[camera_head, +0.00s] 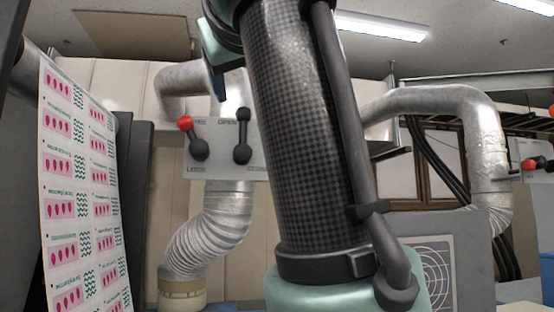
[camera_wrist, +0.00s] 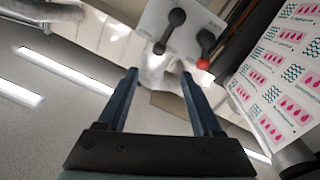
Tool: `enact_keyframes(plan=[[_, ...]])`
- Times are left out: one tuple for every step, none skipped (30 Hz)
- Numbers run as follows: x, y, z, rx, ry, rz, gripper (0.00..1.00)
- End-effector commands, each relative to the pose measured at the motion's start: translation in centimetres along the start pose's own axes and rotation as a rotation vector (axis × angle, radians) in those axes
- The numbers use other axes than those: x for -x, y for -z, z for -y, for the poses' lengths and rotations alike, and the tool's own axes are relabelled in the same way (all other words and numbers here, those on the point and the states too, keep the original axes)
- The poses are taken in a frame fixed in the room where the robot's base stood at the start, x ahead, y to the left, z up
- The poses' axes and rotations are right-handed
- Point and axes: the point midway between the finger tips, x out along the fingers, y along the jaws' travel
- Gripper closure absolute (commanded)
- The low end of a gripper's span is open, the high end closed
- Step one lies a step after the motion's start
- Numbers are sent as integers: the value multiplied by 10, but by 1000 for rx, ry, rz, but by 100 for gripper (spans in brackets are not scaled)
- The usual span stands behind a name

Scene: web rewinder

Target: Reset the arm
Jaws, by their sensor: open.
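My gripper (camera_wrist: 160,80) shows in the wrist view with two blue fingers apart and nothing between them. Beyond the fingertips is a grey panel (camera_wrist: 180,25) with two levers. One is a black lever (camera_wrist: 170,30); the other is a red-knobbed lever (camera_wrist: 205,50). The fingers look apart from both levers. In the head view my arm fills the middle and hides much of the scene behind it. The same panel (camera_head: 222,160) is left of my arm, with the red-knobbed lever (camera_head: 193,137) and the black lever (camera_head: 242,137).
A printed web sheet (camera_head: 85,190) with pink and teal marks hangs at the left; it also shows at right in the wrist view (camera_wrist: 282,75). Silver ducts (camera_head: 215,230) (camera_head: 470,110) stand behind. Another red-knobbed lever (camera_head: 530,164) is at the far right.

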Motion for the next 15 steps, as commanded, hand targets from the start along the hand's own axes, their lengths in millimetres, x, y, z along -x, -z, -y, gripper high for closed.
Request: enact_keyframes(plan=[[0, 0, 0, 0, 0, 0, 33], [0, 0, 0, 0, 0, 0, 33], [0, 0, 0, 0, 0, 0, 33], [0, 0, 0, 0, 0, 0, 33], [0, 0, 0, 0, 0, 0, 33], [0, 0, 0, 0, 0, 0, 33], [0, 0, 0, 0, 0, 0, 33], [0, -1, 0, -1, 0, -1, 33], [-1, -4, 1, -3, 0, -5, 33], [-2, -7, 3, -7, 0, -9, 33], [-4, -12, 5, -12, -1, -16, 33], [-6, -21, 9, -21, -3, -32, 33], [-8, -29, 12, -30, -5, -46, 33], [-10, -38, 16, -41, -7, -65, 33], [-12, -52, 22, -59, -12, -93, 33]])
